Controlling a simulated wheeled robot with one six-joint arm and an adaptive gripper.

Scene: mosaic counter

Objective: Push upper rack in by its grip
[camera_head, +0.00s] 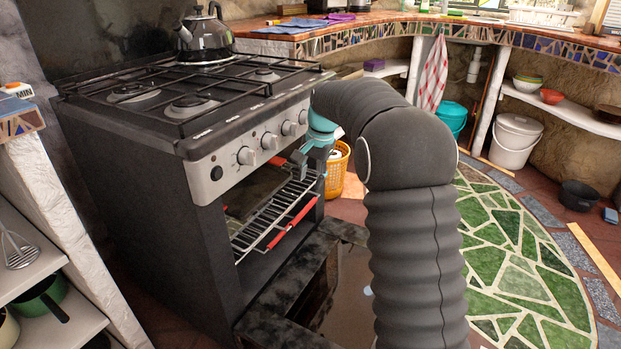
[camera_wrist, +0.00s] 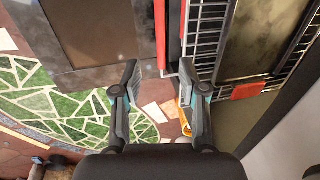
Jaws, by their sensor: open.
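The black stove's open oven holds wire racks with red grips. In the head view a wire rack (camera_head: 275,215) sticks out, with a long red grip bar (camera_head: 292,224) along its front. A short red piece (camera_head: 276,161) shows higher up, beside my gripper (camera_head: 299,166). In the wrist view my gripper (camera_wrist: 159,70) is open and empty, its fingers apart. A red bar (camera_wrist: 160,32) lies just beyond the gap between them, and rack wires (camera_wrist: 206,42) run to its right. Another red piece (camera_wrist: 247,91) is further right. I cannot tell which red piece belongs to the upper rack.
The oven door (camera_head: 345,275) is folded down in front of the stove; it also shows in the wrist view (camera_wrist: 95,30). Knobs (camera_head: 269,141) stick out above the opening. An orange basket (camera_head: 337,170) stands beyond the stove. Green mosaic floor (camera_head: 520,265) is clear to the right.

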